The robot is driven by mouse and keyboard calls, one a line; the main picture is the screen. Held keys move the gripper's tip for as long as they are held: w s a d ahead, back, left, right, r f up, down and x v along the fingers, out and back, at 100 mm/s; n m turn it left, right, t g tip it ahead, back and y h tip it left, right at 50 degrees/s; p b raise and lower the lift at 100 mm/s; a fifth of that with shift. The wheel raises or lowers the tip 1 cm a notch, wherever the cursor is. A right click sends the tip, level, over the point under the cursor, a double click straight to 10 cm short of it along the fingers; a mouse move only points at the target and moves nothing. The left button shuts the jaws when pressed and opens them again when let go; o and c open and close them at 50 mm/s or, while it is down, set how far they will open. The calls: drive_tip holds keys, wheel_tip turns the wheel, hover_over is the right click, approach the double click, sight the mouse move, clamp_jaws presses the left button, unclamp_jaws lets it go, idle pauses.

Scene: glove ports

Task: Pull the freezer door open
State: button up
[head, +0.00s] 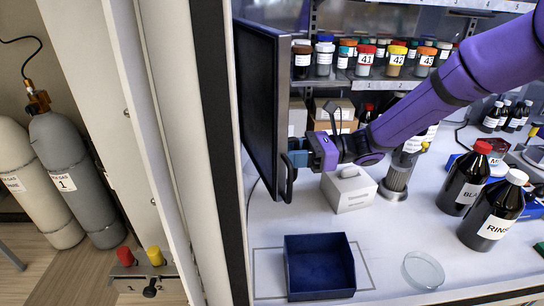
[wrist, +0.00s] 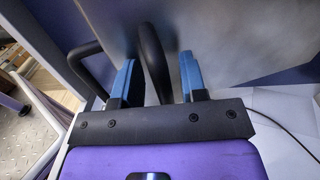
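The freezer door appears to be the tall dark panel (head: 258,105) at the left of the bench, seen at a steep angle. Its black handle (head: 288,182) stands out near the lower right edge. My purple gripper (head: 298,155) is at the handle, with its blue fingers partly hidden in the head view. In the wrist view, the black handle bar (wrist: 155,62) passes between the two blue fingers of my gripper (wrist: 158,78). The fingers are apart, with a visible gap beside the bar on the right. Whether the left finger touches the bar is unclear.
A blue tray (head: 320,288), a white box (head: 348,188) and a glass dish (head: 423,270) sit on the bench. Dark bottles (head: 494,212) stand at the right. Shelves of jars (head: 365,60) are behind. Gas cylinders (head: 70,165) stand at the far left.

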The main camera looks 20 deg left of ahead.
sight(270, 158)
drive_tip(key=shift+s+a+m+t+y, duration=0.45)
drive_tip(key=shift+s+a+m+t, duration=0.15)
drive_tip(key=shift+s+a+t, duration=0.35)
drive_tip(key=shift+s+a+m+t+y, duration=0.45)
drive_tip(key=shift+s+a+m+t, duration=0.25)
drive_tip(key=shift+s+a, duration=0.35)
drive_tip(key=shift+d, duration=0.1)
